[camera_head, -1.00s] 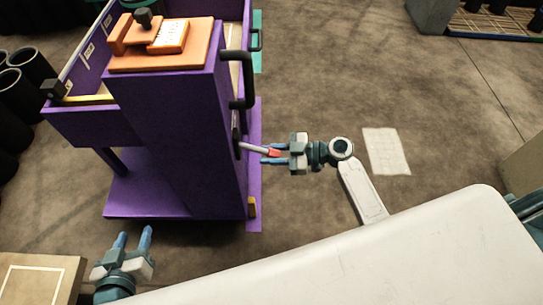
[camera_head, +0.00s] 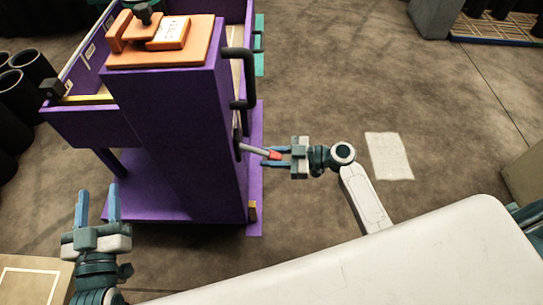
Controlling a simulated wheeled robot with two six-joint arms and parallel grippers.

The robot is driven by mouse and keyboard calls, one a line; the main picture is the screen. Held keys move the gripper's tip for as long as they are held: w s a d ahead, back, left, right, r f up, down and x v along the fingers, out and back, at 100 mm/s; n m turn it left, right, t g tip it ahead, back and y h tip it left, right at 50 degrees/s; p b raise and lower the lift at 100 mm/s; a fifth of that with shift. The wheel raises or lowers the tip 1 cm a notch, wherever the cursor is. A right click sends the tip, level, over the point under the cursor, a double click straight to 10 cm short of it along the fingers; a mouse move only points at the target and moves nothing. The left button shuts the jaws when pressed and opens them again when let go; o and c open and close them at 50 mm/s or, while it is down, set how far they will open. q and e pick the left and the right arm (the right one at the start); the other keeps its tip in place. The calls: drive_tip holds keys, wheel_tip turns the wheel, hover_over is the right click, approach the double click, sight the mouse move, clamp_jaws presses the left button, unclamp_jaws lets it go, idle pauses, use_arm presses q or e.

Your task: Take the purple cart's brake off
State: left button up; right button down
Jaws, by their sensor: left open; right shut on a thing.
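The purple cart (camera_head: 180,145) stands left of centre with a black handle (camera_head: 250,80) on its right side. Its brake lever (camera_head: 253,149), a pale rod with a red tip, sticks out to the right from a dark mount on the cart's side. My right gripper (camera_head: 272,157) is shut on the lever at its red end, coming from the right. My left gripper (camera_head: 97,188) is open and empty, in front of the cart's lower left, its fingers pointing away from me.
An orange block set (camera_head: 160,50) sits on top of the cart. Black cylinders (camera_head: 22,90) stand at the left. A pale sheet (camera_head: 390,156) lies on the floor at right. A wooden board (camera_head: 30,275) is at lower left. Floor right of the cart is mostly clear.

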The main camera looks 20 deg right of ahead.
drive_tip(key=c, duration=1.1)
unclamp_jaws()
drive_tip(key=shift+f, duration=0.15)
drive_tip(key=shift+s+d, duration=0.15)
drive_tip(key=shift+d, duration=0.2)
use_arm(q)
wheel_tip(320, 180, up, 4)
drive_tip(key=shift+a+f+t+b, duration=0.15)
drive_tip(key=shift+t+b, duration=0.2)
drive_tip(key=shift+t, duration=0.85)
use_arm(e)
drive_tip(key=v, duration=1)
drive_tip(key=shift+a, duration=0.1)
